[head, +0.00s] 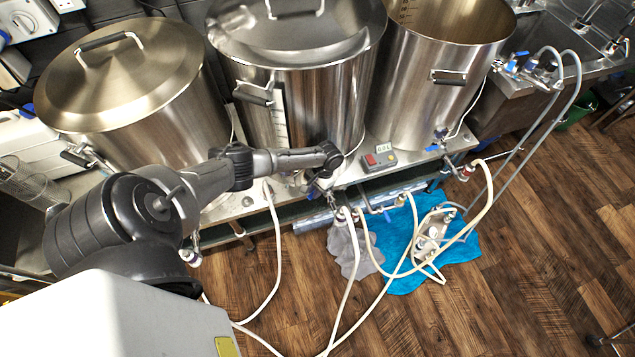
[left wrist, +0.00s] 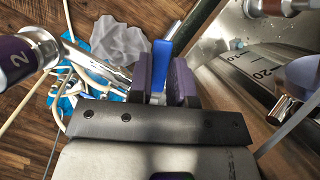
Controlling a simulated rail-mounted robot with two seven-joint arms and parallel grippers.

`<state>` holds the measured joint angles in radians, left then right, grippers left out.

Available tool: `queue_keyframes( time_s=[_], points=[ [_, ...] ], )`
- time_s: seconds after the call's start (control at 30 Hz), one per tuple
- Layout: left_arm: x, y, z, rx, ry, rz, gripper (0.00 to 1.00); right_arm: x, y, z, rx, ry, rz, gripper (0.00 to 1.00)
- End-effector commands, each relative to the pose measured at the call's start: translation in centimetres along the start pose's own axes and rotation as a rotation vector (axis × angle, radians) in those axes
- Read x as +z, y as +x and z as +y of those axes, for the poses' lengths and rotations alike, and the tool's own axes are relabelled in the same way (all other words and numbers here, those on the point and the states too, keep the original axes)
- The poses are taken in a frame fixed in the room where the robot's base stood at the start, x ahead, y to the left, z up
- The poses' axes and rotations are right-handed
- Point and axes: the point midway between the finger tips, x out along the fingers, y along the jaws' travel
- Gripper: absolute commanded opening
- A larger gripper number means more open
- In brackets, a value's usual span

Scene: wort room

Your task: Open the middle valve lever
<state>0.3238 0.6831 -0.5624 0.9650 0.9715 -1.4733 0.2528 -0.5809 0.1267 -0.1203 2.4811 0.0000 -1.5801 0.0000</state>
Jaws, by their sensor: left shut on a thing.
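The middle steel kettle (head: 300,100) stands on the bench with its lid on. My left gripper (head: 316,182) is low at this kettle's front, at its valve. In the left wrist view the blue valve lever (left wrist: 160,54) stands between the two purple finger pads of my left gripper (left wrist: 163,84). The pads are shut on the lever. A metal valve pipe with a hose fitting (left wrist: 28,47) shows to the left of the fingers. In the head view the lever is too small and covered to make out. My right gripper is not in view.
A lidded kettle (head: 130,85) stands on the left and an open kettle (head: 440,70) on the right, with its own blue valve lever (head: 436,147). A controller box (head: 380,159) sits on the bench edge. Hoses, a pump (head: 432,232) and a blue cloth (head: 400,278) lie below.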

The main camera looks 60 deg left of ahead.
Motion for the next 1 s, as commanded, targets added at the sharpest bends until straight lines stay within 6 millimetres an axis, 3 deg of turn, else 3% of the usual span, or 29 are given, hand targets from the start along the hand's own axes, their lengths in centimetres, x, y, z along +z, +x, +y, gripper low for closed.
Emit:
queue_keyframes(
  time_s=[0.03, 0.4, 1.0],
  points=[
    [0.2, -0.5, 0.5, 0.023, -0.042, -0.002, 0.0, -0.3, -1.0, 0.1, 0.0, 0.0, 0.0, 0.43],
    [-0.3, -0.5, 2.5, 0.157, -0.366, -0.003, 0.0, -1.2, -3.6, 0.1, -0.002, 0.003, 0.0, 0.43],
    [-2.2, -1.1, 4.9, 0.357, -0.852, -0.002, 0.0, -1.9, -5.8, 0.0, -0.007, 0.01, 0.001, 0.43]
  ],
)
